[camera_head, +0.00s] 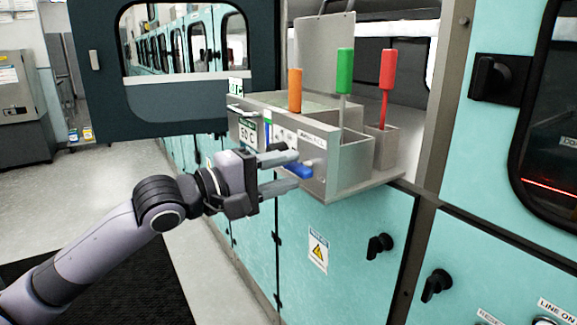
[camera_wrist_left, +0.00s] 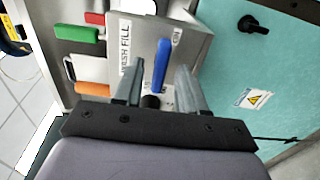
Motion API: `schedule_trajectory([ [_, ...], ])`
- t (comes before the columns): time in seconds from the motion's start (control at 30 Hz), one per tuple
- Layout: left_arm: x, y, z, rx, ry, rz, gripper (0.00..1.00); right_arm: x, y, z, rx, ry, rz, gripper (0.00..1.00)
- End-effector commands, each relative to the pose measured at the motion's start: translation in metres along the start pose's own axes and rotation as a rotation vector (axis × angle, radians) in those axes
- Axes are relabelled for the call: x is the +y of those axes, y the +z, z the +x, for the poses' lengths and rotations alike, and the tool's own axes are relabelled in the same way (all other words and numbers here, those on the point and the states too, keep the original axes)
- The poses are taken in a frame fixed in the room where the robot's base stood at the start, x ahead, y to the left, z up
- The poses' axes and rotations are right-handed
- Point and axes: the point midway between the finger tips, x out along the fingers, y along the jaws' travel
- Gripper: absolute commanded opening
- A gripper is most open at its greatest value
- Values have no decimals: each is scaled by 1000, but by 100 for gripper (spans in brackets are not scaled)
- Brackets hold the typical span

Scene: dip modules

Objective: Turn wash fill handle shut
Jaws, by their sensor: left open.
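The wash fill handle is a blue lever (camera_head: 300,171) on the front of a grey metal dip module (camera_head: 352,166). In the left wrist view the blue handle (camera_wrist_left: 161,64) stands between my two fingers, beside the "WASH FILL" label (camera_wrist_left: 126,48). My left gripper (camera_head: 294,169) is open, with one finger on each side of the handle. Gaps show between the handle and both fingers in the wrist view, so it is not clamped. The finger tips partly overlap the module's front in the head view. My right gripper is not in view.
Orange (camera_head: 295,90), green (camera_head: 344,72) and red (camera_head: 387,70) upright grips stand in the module. An open dark door (camera_head: 170,110) with a window is behind to the left. Teal cabinet doors (camera_head: 340,230) with black knobs are below.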

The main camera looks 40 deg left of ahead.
Motion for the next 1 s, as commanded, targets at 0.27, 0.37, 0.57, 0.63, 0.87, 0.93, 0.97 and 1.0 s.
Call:
schedule_trajectory([
  [0.27,0,0,11,0,0,1,40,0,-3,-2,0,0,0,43],
  [0.37,0,0,12,0,0,2,40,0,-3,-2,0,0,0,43],
  [0.57,0,1,12,-1,-1,2,37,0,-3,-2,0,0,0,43],
  [0.63,0,1,12,-1,-1,2,14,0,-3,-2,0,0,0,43],
  [0.87,0,1,12,-1,-1,3,0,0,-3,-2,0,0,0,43],
  [0.93,0,1,12,-1,-1,8,0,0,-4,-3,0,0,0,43],
  [0.97,0,1,12,-1,-1,12,0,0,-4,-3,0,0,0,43],
  [1.0,0,1,12,-1,-1,19,0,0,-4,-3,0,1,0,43],
])
